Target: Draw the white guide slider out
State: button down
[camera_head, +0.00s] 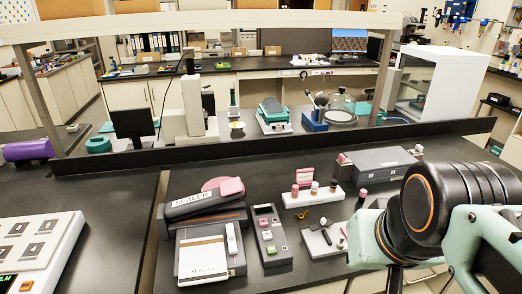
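A grey heat sealer (205,222) marked "SEALER" stands on the dark bench left of centre. A white plate (203,262), also lettered, lies on its lower front. A small white upright slider piece (232,240) sits at the right of that plate, close against it; I take this as the white guide slider, but its details are too small to be sure. My arm's mint and black links fill the lower right, well away from the sealer. My gripper cannot be made out in this view.
A grey button box (268,235) stands just right of the sealer. A grey box (382,164) is behind. A white keypad panel (35,247) is at left.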

aim_at(233, 250)
jog(key=u, duration=0.9)
jog(key=i+l, duration=0.25)
jog(key=l, duration=0.15)
jog(key=k+l+z, duration=0.1)
jog(key=i+j+u, duration=0.2)
jog(key=u, duration=0.15)
jog(key=i, duration=0.1)
